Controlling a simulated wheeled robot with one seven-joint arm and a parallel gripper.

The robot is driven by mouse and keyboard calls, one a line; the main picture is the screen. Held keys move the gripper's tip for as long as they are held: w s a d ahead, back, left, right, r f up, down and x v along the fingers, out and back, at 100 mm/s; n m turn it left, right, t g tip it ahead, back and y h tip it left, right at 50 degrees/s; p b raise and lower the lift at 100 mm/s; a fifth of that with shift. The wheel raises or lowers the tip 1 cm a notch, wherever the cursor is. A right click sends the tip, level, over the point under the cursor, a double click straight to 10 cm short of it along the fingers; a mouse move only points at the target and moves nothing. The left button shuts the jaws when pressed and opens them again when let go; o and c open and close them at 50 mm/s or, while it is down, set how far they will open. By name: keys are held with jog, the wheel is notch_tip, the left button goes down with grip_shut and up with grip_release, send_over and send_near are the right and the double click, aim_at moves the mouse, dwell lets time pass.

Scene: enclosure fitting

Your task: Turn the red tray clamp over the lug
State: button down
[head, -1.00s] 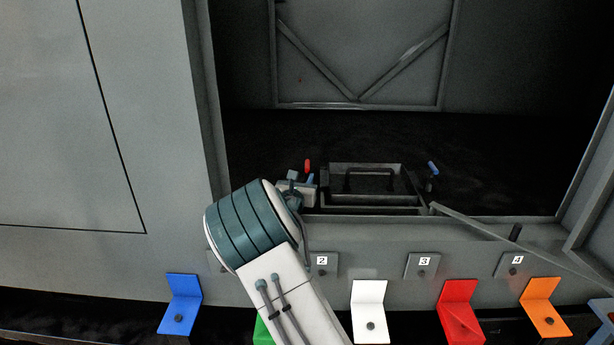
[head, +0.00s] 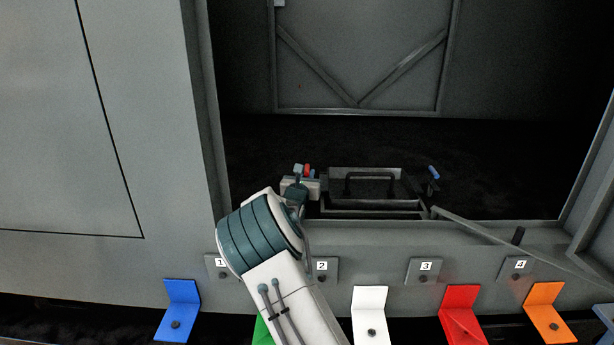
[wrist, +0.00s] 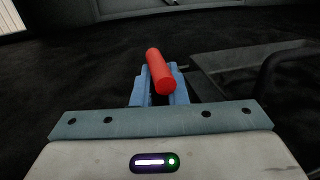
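The red tray clamp (head: 307,168) stands at the left end of the tray (head: 366,172) inside the enclosure in the head view. In the wrist view its red handle (wrist: 160,70) lies between the two blue fingers of my gripper (wrist: 159,92), tilted slightly. The fingers stand close on both sides of the handle, and the handle overlaps their inner edges; I cannot tell whether they press on it. My gripper (head: 305,174) also shows in the head view at the red clamp. The lug is hidden behind my gripper and arm.
A blue-handled clamp (head: 433,172) stands at the tray's right end. The tray has a dark handle (head: 372,178). A grey stay bar (head: 480,232) runs to the lower right. Numbered tabs (head: 425,270) and coloured brackets (head: 369,312) line the front below the sill.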

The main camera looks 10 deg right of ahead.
jog(key=shift+d+y+b, duration=0.1)
jog(key=shift+y+b, duration=0.2)
jog(key=shift+b, duration=0.6)
jog(key=shift+r+n+t+y+b, duration=0.2)
jog(key=shift+n+t+y+b, duration=0.2)
jog(key=shift+n+y+b, duration=0.35)
jog(key=c, duration=1.5)
grip_release()
jog(key=shift+s, duration=0.1)
jog(key=shift+p+v, duration=1)
jog(key=shift+v, duration=2.65)
